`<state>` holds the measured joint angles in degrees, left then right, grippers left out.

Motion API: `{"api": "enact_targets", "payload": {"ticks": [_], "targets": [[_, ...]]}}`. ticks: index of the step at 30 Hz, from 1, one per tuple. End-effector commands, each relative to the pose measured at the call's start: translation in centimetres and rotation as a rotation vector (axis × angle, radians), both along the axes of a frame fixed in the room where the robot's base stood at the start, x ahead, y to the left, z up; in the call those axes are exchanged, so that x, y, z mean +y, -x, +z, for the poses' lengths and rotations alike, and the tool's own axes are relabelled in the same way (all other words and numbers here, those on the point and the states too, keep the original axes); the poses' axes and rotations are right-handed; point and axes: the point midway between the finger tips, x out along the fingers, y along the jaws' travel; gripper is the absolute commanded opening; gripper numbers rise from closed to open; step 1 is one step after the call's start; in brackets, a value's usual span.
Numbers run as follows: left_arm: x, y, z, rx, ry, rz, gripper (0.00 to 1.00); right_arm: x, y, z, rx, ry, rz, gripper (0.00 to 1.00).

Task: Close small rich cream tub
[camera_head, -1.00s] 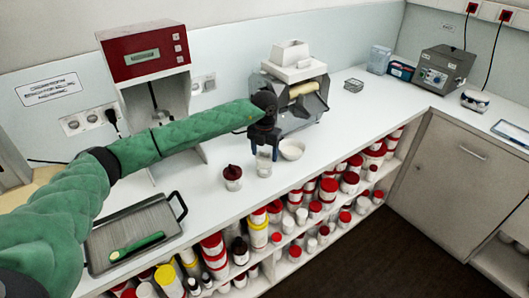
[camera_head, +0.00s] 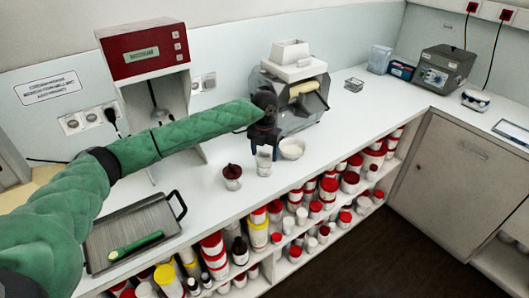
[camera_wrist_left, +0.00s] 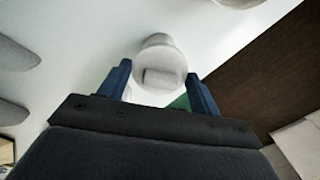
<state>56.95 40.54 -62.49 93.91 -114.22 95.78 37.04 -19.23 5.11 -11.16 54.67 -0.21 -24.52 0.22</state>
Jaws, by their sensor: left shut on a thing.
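A small white tub (camera_head: 264,165) is at my left gripper (camera_head: 264,145) on the white counter, near its front edge. In the left wrist view the pale tub (camera_wrist_left: 160,62) with a label sits between the two blue fingers of the left gripper, which is shut on it. Whether its base touches the counter I cannot tell. A second small white tub (camera_head: 232,184) with a dark red top (camera_head: 232,170) stands just to the left. Whether that top is fully seated I cannot tell. My right gripper is not in view.
A shallow white bowl (camera_head: 291,149) is close right of the held tub. A grey machine (camera_head: 300,105) stands behind it, a red-topped device (camera_head: 145,48) at back left. A dark tray (camera_head: 105,240) with a green-handled tool (camera_head: 136,246) lies front left. Counter right of the bowl is clear.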

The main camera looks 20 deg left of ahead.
Motion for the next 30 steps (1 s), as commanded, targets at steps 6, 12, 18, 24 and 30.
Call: {"api": "enact_targets", "payload": {"ticks": [6, 12, 18, 24, 30], "targets": [[0.00, 0.00, -0.20, 0.000, 0.000, 0.000, 0.43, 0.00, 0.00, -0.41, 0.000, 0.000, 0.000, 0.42], [0.01, 0.00, -0.31, 0.000, 0.000, 0.000, 0.43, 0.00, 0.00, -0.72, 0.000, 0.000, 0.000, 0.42], [0.00, -0.01, -0.29, 0.000, 0.000, 0.000, 0.43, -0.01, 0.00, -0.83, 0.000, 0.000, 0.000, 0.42], [0.00, -0.01, -0.28, 0.000, 0.000, 0.000, 0.43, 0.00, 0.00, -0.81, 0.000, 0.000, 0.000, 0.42], [0.00, -0.01, -0.28, 0.000, 0.000, 0.000, 0.85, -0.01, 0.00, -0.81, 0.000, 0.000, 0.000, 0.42]]}}
